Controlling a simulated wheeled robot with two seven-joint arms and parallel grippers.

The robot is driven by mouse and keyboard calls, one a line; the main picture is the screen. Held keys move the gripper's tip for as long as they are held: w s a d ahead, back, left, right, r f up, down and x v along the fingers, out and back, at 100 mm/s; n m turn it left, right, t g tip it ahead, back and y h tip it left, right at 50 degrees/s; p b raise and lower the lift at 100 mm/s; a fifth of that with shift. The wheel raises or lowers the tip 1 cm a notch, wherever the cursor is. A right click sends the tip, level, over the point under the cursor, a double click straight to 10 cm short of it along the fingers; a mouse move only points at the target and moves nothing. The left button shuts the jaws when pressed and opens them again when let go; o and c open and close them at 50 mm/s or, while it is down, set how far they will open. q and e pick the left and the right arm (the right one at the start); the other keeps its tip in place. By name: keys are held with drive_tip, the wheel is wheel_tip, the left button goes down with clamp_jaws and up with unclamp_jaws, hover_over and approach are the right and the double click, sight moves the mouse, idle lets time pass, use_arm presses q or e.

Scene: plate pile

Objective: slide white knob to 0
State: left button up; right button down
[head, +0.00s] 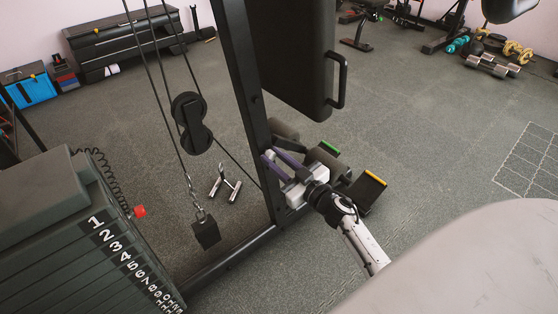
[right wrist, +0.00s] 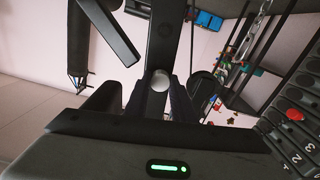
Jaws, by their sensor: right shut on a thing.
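A round whitish-grey knob (right wrist: 161,80) sits on a dark bar in the right wrist view. My right gripper is shut on it; its dark fingers (right wrist: 161,97) are on either side of the knob. I cannot read a scale or a 0 beside the knob. My left gripper is not in view.
A numbered weight stack (head: 120,255) stands at the lower left, with a red knob (head: 139,211) beside it. A pulley (head: 190,122) hangs on cables left of the upright. A padded black board (head: 292,55) is above my gripper. Open floor lies to the right.

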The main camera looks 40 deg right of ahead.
drive_tip(key=shift+w, duration=0.15)
drive_tip(key=c, duration=1.5)
unclamp_jaws()
use_arm(q)
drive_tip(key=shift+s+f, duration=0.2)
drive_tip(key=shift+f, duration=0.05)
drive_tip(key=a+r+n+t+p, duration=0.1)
drive_tip(key=p, duration=0.1)
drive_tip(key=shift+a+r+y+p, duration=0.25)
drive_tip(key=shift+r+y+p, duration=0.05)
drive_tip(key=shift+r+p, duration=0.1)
use_arm(e)
drive_tip(key=s, duration=1)
drive_tip(key=shift+s+d, duration=0.1)
drive_tip(key=shift+d, duration=0.3)
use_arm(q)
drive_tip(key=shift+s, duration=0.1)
